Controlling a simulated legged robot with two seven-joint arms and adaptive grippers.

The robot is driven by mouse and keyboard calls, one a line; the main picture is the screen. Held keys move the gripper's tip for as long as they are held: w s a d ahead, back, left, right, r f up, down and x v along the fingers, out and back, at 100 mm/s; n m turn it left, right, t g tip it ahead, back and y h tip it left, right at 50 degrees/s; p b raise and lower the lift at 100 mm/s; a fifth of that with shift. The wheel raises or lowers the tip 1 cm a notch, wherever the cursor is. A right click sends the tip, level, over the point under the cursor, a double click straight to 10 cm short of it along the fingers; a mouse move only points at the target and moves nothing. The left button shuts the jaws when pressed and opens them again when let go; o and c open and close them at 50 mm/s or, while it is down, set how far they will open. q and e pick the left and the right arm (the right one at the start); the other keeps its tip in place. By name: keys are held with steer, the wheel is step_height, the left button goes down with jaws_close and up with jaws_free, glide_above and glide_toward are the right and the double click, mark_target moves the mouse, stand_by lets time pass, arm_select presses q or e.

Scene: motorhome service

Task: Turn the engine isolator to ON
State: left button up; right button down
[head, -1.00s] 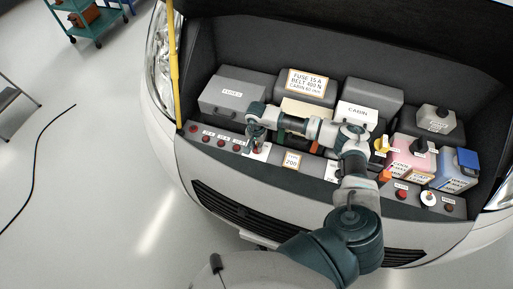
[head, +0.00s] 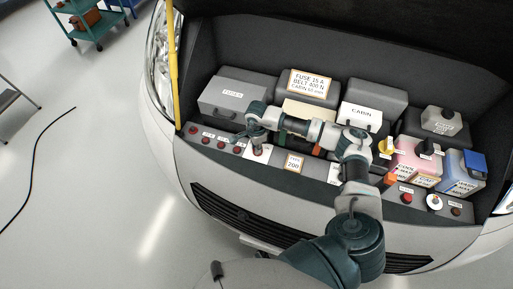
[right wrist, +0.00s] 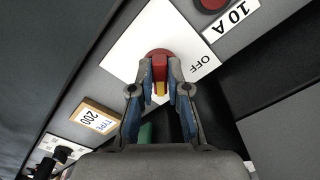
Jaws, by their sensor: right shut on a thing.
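The engine isolator is a red handle with a yellow mark (right wrist: 160,72) on a white plate (right wrist: 133,45) marked OFF in the right wrist view. The fingers of my right gripper (right wrist: 160,80) are shut on the handle, one on each side. The handle lies in line with the gripper, and the OFF word is to its right in that view. In the head view the white plate (head: 262,154) sits on the front panel, and my right gripper (head: 254,142) reaches down to it and partly covers it. My left gripper is not in view.
A row of red buttons (head: 220,145) lies left of the isolator. A TYPE 200 label (head: 294,163) is to its right. Behind stand a grey fuse box (head: 235,95) and a cabin box (head: 362,118). Coolant and wash bottles (head: 461,175) stand at the right.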

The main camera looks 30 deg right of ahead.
steer(key=shift+w+d+r+m, duration=0.1)
steer(key=shift+w+m, duration=0.05)
steer(key=shift+m, duration=0.15)
steer(key=c, duration=1.1)
jaws_free()
steer(key=shift+c, duration=0.2)
step_height(320, 180, up, 12)
steer(key=shift+f, duration=0.2)
